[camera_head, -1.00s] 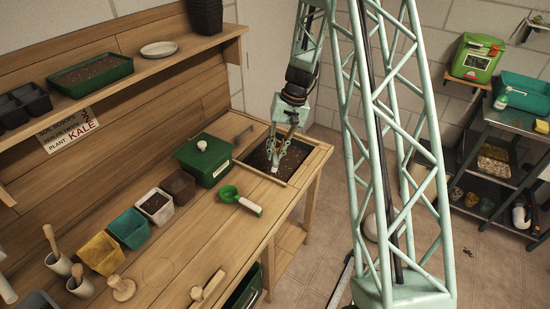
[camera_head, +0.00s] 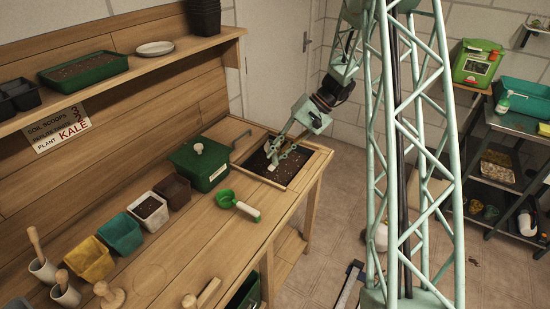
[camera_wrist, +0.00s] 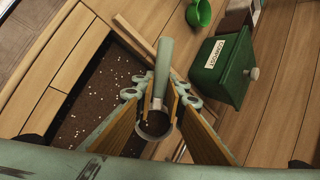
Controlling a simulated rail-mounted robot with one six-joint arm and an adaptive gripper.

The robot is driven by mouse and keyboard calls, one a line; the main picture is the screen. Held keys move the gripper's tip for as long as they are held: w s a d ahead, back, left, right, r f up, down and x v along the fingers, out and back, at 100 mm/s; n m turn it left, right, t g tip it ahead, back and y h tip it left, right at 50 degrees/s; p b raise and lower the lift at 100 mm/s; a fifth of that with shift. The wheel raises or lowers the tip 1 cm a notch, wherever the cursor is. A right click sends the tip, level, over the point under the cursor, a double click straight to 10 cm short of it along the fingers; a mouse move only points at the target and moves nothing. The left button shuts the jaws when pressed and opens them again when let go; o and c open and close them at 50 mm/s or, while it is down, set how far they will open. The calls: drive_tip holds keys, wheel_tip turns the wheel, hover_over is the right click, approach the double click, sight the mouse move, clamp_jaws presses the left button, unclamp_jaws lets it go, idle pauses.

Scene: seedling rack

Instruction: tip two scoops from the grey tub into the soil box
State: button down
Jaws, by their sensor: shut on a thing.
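My gripper (camera_head: 279,153) is over the soil box (camera_head: 318,160), the sunken wooden frame at the bench's right end, filled with dark, white-flecked soil. In the wrist view my gripper (camera_wrist: 172,100) is shut on a scoop (camera_wrist: 163,68) with a pale handle and a round metal bowl. The bowl's inside looks dark; I cannot tell whether it holds soil. The grey tub (camera_head: 139,214), pale and square with dark contents, stands in the row of tubs on the bench, well left of my gripper.
A green lidded compost box (camera_head: 190,172) stands left of the soil box. A green scoop (camera_head: 227,199) with a white handle lies in front of it. Yellow (camera_head: 88,263), teal (camera_head: 122,237) and brown (camera_head: 174,192) tubs flank the grey one.

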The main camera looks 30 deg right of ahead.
drive_tip(key=shift+d+r+m+t+y+b, duration=0.1)
drive_tip(key=shift+d+m+t+y+b, duration=0.35)
drive_tip(key=shift+y+b, duration=0.6)
drive_tip(key=shift+d+r+m+t+y+b, duration=0.15)
drive_tip(key=shift+t+y+b, duration=0.4)
drive_tip(key=shift+y+b, duration=0.55)
drive_tip(key=shift+d+r+m+t+y+b, duration=0.1)
drive_tip(key=shift+d+m+t+y+b, duration=0.35)
drive_tip(key=shift+y+b, duration=0.6)
drive_tip(key=shift+a, duration=0.1)
drive_tip(key=shift+a, duration=0.1)
